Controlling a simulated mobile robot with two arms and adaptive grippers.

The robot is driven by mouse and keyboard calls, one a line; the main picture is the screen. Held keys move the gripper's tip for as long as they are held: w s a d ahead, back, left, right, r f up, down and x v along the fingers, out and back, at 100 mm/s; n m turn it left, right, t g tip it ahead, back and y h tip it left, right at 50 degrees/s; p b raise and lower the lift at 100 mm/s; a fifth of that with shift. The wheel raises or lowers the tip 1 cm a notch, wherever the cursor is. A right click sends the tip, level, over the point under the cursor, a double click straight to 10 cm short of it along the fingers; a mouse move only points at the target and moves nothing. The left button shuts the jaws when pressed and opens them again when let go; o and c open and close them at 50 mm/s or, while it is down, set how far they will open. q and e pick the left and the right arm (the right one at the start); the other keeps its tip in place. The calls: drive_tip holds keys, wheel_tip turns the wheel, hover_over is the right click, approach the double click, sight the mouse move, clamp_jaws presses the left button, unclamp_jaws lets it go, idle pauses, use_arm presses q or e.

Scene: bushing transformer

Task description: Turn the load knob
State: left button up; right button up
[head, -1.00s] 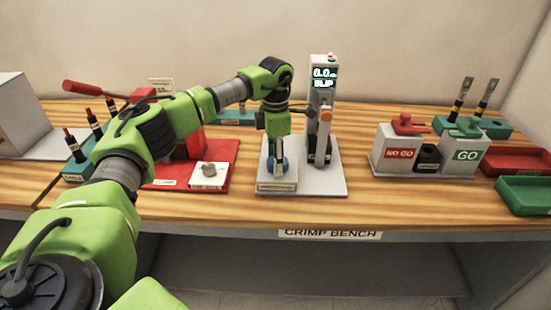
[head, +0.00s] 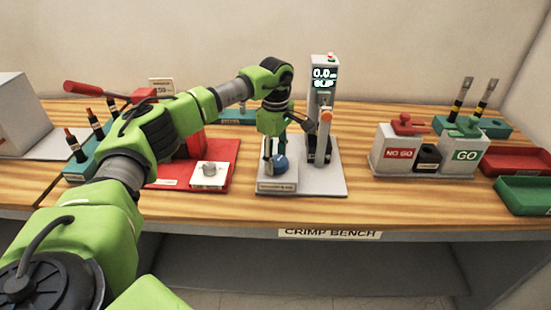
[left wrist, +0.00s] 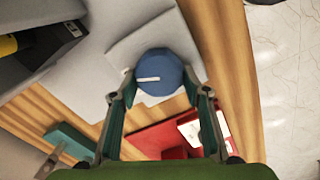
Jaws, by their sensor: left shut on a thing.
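The load knob is a round blue knob (head: 281,162) with a white line on top. It sits on a grey block at the front left of the tester's grey base (head: 325,183). It also shows in the left wrist view (left wrist: 158,75), its white line lying nearly level. My left gripper (head: 274,156) points down over the knob. In the left wrist view its two fingers (left wrist: 164,90) are shut on the knob's sides. The tester column (head: 322,95) stands just behind and right, its display reading 0.0 with a word below. My right gripper is not in view.
A red base (head: 222,152) with a grey knob on a white plate (head: 209,176) lies left of the tester. The NO GO (head: 394,150) and GO (head: 460,152) blocks stand to the right. Red and green trays (head: 525,195) are at the far right.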

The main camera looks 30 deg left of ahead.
sight(276, 160)
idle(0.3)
use_arm(q)
drive_tip(key=o, duration=1.1)
drive_tip(key=shift+r, duration=0.1)
wheel_tip(276, 160, up, 12)
drive_tip(key=shift+f, duration=0.1)
